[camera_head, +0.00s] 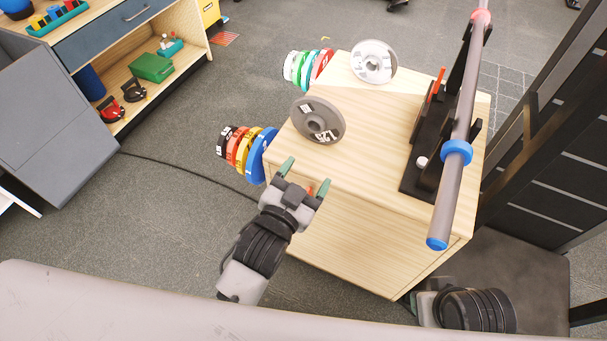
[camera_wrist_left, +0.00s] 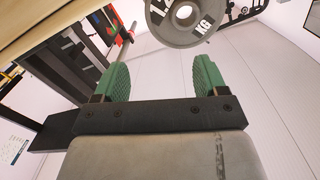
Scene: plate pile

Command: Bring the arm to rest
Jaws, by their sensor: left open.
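My left gripper (camera_head: 305,177) is open with nothing between its green fingers. It is beside the near left edge of the wooden box (camera_head: 365,235), below the grey weight plate. In the left wrist view the green fingers (camera_wrist_left: 162,75) stand apart. The grey plate (camera_head: 318,121), marked 1.25, stands upright on the box's top near the left edge; it also shows beyond the fingers in the left wrist view (camera_wrist_left: 205,25). My right arm (camera_head: 478,310) shows at the lower right; its fingers are not visible.
Coloured plates (camera_head: 245,150) hang at the box's left side, with more plates (camera_head: 306,67) farther back. A silver plate (camera_head: 373,62) stands at the back. A black rack (camera_head: 431,160) carries a bar (camera_head: 468,110) on the right. Open floor (camera_head: 170,190) lies to the left.

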